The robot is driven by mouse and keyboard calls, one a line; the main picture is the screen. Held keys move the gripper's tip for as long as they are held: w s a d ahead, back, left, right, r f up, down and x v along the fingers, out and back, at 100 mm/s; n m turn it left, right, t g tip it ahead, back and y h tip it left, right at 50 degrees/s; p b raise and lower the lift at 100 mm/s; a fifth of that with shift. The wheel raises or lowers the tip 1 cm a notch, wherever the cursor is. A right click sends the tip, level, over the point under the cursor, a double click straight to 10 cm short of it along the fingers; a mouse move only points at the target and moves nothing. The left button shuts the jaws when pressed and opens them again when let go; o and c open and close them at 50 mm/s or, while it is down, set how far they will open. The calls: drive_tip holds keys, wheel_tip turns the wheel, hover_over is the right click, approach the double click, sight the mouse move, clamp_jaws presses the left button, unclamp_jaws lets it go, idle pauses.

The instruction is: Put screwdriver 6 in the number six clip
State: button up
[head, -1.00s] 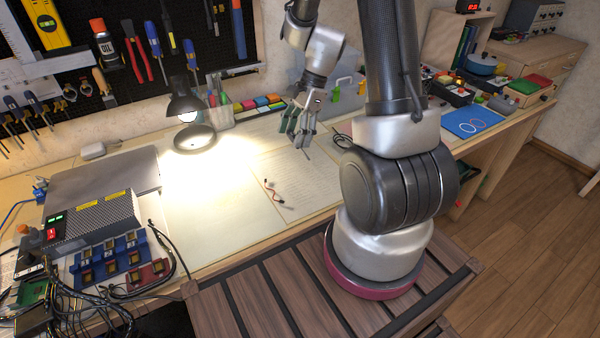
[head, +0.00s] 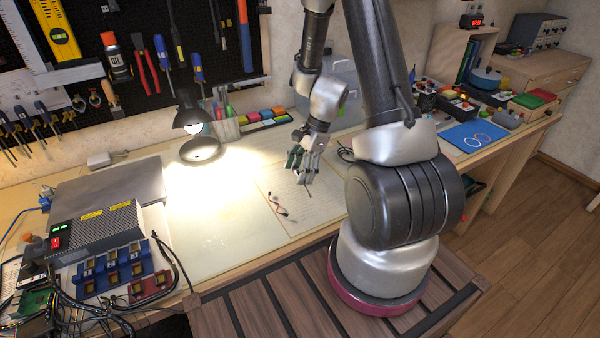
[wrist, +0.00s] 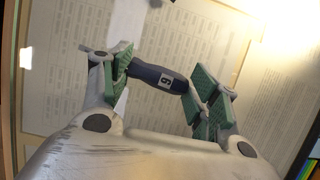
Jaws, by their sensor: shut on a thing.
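In the head view my gripper (head: 303,164) hangs above the papers on the bench, well to the right of the pegboard tools. The screwdriver is too small there to make out clearly. The number six clip cannot be told apart; no clip numbers are legible on the pegboard (head: 135,22).
Several blue-handled screwdrivers (head: 42,112) and pliers (head: 143,68) hang on the pegboard. A lit lamp (head: 200,150), a pen cup (head: 226,128) and a grey device (head: 95,235) stand on the bench. Loose wires (head: 279,206) lie on the papers. The middle of the bench is fairly clear.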

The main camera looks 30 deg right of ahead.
drive_tip(key=shift+f, duration=0.5)
drive_tip(key=shift+f, duration=0.2)
drive_tip(key=o, duration=1.1)
